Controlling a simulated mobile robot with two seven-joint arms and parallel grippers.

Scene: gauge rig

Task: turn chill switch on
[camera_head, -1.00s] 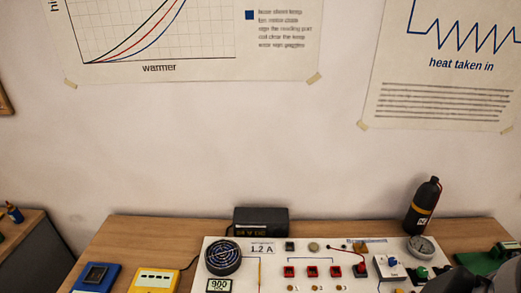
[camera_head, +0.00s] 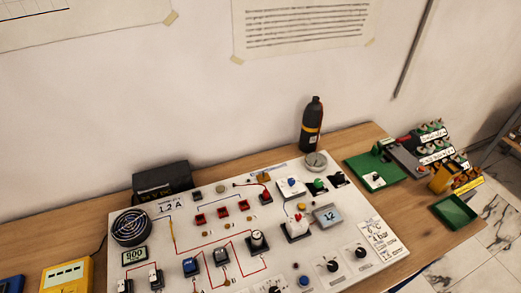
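A white panel (camera_head: 185,232) with red traces lies on the wooden bench and carries many controls. Three red switches stand in a row, one of them the middle red switch (camera_head: 222,209). Below them are a blue-topped switch (camera_head: 190,266), a grey-topped switch (camera_head: 221,255) and a black knob (camera_head: 258,240). Another white block has a blue top (camera_head: 291,186). I cannot read which control is marked chill. Neither gripper is in view.
A black fan (camera_head: 130,227) and a 900 display (camera_head: 134,254) are at the panel's left. A black bottle (camera_head: 312,125) and a round gauge (camera_head: 316,160) stand behind it. Green trays, one at the right (camera_head: 455,212), are beyond the panel. A yellow meter (camera_head: 68,277) is left.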

